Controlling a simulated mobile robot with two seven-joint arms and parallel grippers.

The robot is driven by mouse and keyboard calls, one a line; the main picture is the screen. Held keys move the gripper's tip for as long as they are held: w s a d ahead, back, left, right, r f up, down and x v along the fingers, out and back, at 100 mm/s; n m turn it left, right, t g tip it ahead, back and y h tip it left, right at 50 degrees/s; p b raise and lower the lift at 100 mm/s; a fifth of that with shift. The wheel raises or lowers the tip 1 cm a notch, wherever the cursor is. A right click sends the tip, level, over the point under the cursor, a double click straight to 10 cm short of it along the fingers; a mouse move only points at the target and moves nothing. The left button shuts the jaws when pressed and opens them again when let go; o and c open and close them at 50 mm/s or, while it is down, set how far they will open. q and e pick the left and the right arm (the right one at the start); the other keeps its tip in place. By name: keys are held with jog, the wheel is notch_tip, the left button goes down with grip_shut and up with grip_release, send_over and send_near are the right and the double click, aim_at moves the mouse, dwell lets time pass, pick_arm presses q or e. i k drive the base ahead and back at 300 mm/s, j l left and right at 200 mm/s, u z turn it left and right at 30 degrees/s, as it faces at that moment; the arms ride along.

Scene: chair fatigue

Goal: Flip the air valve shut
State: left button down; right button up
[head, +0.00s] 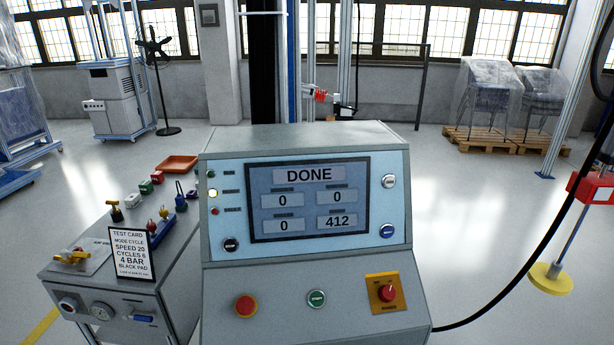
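A side cabinet (182,270) stands left of the console. A yellow-handled fitting (72,256) sits on a pale plate on its top, at the near left corner. The cabinet's front has a round gauge (102,311), a grey knob-like fitting (69,303) and a blue lever-like part (142,318) on a pale mount. I cannot tell for sure which is the air valve, or its open or shut position. The console screen (309,199) reads DONE, with 0, 0, 0 and 412. Neither of my grippers is in view.
A test card (131,254) stands at the cabinet's front edge. Colored pads, small weights and an orange tray (177,164) lie behind it. The console (315,275) has a red button, a green button and a red power knob (387,292). A black hose (545,240) hangs at right.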

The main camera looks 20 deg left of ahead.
aim_at(77, 254)
jog(key=u, duration=2.1)
